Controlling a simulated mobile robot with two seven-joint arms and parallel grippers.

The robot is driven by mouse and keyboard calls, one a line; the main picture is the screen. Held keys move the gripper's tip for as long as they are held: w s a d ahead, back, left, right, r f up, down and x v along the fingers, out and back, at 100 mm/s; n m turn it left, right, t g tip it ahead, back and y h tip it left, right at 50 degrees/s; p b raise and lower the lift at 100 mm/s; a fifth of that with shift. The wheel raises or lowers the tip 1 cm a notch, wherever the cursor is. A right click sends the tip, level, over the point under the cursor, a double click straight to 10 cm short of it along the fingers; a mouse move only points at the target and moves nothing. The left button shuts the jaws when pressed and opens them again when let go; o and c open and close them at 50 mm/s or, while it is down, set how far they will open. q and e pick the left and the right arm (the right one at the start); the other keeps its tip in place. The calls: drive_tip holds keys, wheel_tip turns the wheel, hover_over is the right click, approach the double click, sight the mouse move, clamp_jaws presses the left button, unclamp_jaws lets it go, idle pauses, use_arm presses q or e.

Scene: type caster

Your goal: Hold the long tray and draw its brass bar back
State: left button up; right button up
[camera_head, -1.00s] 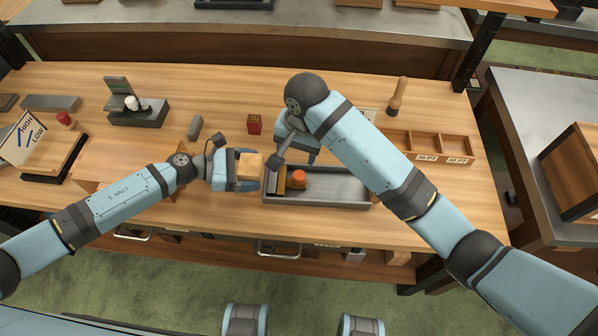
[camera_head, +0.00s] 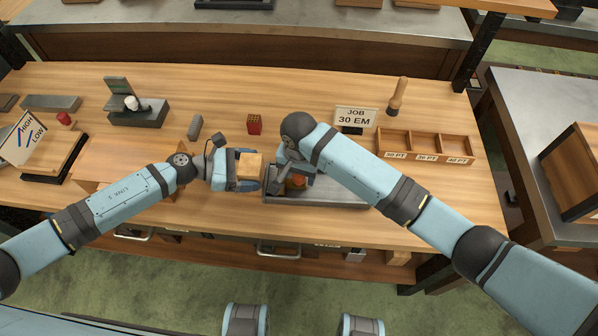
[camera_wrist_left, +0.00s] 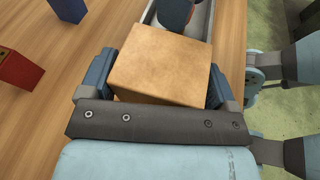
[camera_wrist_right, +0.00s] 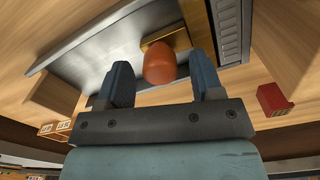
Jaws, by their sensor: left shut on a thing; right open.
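The long grey metal tray (camera_head: 345,198) lies along the bench's front edge, partly under my right arm. Its floor shows in the right wrist view (camera_wrist_right: 110,62). A brass bar (camera_wrist_right: 158,38) with an orange-red knob (camera_wrist_right: 160,64) sits across it near its left end. My right gripper (camera_wrist_right: 162,72) is open, with its fingers on either side of the knob; contact cannot be told. In the head view the knob (camera_head: 297,181) is partly hidden. My left gripper (camera_wrist_left: 158,82) is shut on a tan wooden block (camera_wrist_left: 160,65) at the tray's left end.
A red block with holes (camera_head: 254,124) and a small grey block (camera_head: 195,126) stand behind. A JOB 30 EM sign (camera_head: 355,118) and a wooden compartment box (camera_head: 425,146) are at the right.

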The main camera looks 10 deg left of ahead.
drive_tip(key=shift+f, duration=0.15)
drive_tip(key=c, duration=0.9)
drive_tip(key=shift+o, duration=0.2)
drive_tip(key=d, duration=1.3)
drive_tip(key=shift+w+d, duration=0.1)
drive_tip(key=shift+w, duration=0.15)
drive_tip(key=o, duration=0.9)
drive_tip(key=shift+c, duration=0.2)
wheel_tip(320, 180, up, 12)
